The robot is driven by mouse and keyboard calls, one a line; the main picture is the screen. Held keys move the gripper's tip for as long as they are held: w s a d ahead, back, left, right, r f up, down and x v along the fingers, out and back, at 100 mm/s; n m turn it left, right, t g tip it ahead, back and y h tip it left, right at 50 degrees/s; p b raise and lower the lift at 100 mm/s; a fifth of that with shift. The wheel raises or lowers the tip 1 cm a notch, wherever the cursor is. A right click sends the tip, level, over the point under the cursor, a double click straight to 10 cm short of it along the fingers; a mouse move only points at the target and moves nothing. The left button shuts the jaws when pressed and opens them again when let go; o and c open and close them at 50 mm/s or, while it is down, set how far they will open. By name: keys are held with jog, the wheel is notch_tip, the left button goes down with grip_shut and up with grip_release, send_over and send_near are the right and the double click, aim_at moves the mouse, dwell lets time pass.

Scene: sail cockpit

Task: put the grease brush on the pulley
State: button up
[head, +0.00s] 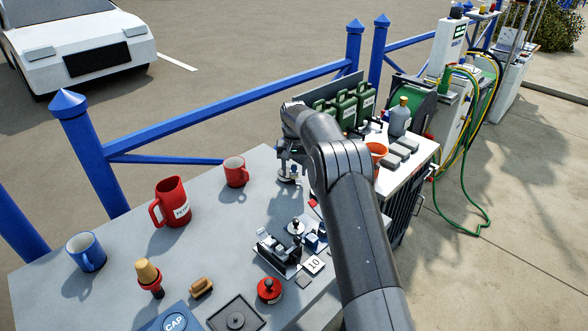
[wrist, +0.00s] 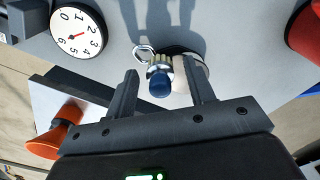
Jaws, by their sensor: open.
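A small brush-like thing with a blue end (wrist: 160,86), a metal collar and pale bristles, which I take for the grease brush, sits between my fingers in the wrist view. Under and beside it are a metal ring (wrist: 143,52) and a pale round body with dark parts (wrist: 186,70), probably the pulley. The brush appears to rest on it, but the contact is hidden. My gripper (wrist: 158,66) is open, one finger on each side of the brush. In the head view my gripper (head: 289,150) is over the table's far edge and partly hides both.
A red mug (head: 235,172) stands left of my gripper. A red jug (head: 172,202), a blue mug (head: 86,252) and a wooden block (head: 201,288) are on the grey table. A dial (wrist: 77,32) and an orange cup (wrist: 55,140) are nearby.

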aim_at(294, 165)
notch_tip(294, 165, up, 12)
jog(key=shift+r, duration=0.25)
dwell(0.4)
jog(key=s+d+r+t, duration=0.1)
jog(key=s+d+r, duration=0.4)
jog(key=s+r, duration=0.5)
jog(key=s+d+r+t, duration=0.2)
jog(key=s+d+r, duration=0.4)
jog(key=s, duration=0.5)
jog(key=s+d+f+t, duration=0.1)
jog(key=s+f, duration=0.1)
jog(key=s, duration=0.7)
jog(key=s+d+f, duration=0.1)
jog(key=s+f, duration=0.2)
jog(key=s, duration=0.7)
jog(key=s+d+f+t, duration=0.1)
jog(key=s+d+f, duration=0.1)
jog(key=s, duration=0.8)
jog(key=shift+s+f+t, duration=0.25)
jog(key=shift+f+t, duration=0.05)
jog(key=shift+f, duration=0.25)
